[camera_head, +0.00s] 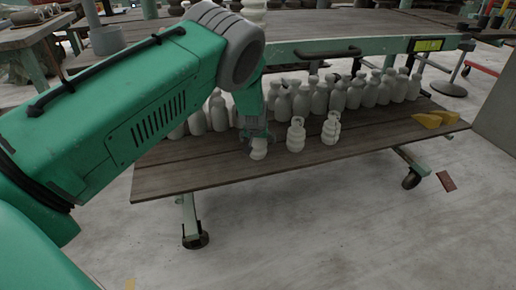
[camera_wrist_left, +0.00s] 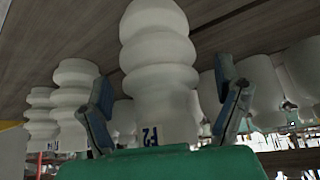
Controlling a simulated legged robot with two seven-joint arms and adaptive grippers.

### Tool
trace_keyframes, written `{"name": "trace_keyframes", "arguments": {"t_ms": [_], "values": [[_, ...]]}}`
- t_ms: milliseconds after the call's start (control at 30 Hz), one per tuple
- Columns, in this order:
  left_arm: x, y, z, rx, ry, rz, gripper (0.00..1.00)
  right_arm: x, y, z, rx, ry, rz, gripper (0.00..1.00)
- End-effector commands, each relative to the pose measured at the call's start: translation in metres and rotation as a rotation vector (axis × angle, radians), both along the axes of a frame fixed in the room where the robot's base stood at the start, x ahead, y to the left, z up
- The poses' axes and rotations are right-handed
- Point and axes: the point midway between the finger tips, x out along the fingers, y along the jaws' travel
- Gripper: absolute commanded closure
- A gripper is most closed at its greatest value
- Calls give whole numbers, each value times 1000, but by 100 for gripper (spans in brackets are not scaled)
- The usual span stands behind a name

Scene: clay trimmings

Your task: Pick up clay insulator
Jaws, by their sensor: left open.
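A white, ribbed clay insulator (camera_head: 258,152) stands near the front edge of the wooden cart top, under my left gripper (camera_head: 257,138). In the left wrist view the scene appears upside down, and the insulator (camera_wrist_left: 158,75) fills the middle, with a small printed label near my gripper. My left gripper's fingers (camera_wrist_left: 165,100) are open, one on each side of it, with visible gaps. Two similar ribbed insulators, one nearer (camera_head: 296,136) and one farther right (camera_head: 331,130), stand to its right. My right gripper is not in view.
Rows of white bottle-shaped pieces (camera_head: 355,95) stand close behind along the cart. Yellow wedges (camera_head: 427,120) lie at the right end of the wooden top (camera_head: 215,172). The front strip of the top is bare left of the insulator. A green rail with a handle (camera_head: 328,52) runs behind.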

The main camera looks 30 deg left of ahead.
Motion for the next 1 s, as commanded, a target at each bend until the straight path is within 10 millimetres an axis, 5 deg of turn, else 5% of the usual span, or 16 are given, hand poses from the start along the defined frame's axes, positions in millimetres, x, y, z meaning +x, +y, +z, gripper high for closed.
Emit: {"name": "trace_keyframes", "arguments": {"t_ms": [200, 433, 767, 1000], "values": [[0, 0, 0, -1, 1, 1, 16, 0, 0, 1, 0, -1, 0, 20], [0, 0, 0, -1, 1, 1, 93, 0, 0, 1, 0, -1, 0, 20], [1, 0, 5, 0, -3, 0, 93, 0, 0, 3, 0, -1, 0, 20], [1, 0, 27, 0, -4, 1, 93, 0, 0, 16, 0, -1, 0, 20]]}}
